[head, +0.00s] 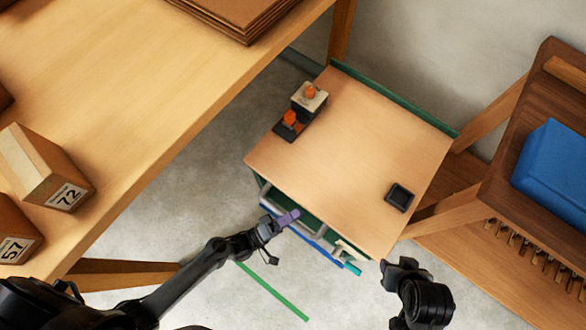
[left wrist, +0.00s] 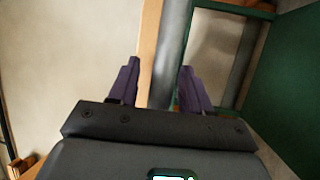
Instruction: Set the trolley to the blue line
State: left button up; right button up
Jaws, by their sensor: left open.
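The trolley (head: 345,150) has a pale wooden top and a green frame, which also shows in the left wrist view (left wrist: 285,90). A grey handle bar (head: 318,233) runs along its near side. A blue line (head: 318,246) shows on the floor beside and partly under that near edge. My left gripper (head: 287,218), with purple fingers, is at the handle. In the left wrist view its open fingers (left wrist: 158,90) stand on either side of a grey bar (left wrist: 171,45). My right gripper (head: 400,268) is near the trolley's front right corner; its fingers do not show clearly.
A green line (head: 272,290) lies on the floor to the lower left. A black block with orange parts (head: 300,110) and a dark square tray (head: 399,197) sit on the trolley top. A table (head: 130,90) stands left, a dark wooden bench (head: 500,160) right.

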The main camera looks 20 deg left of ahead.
pick_arm(q)
jog(key=p+v, duration=0.1)
jog(key=v, duration=0.9)
jog(key=shift+s+a, duration=0.25)
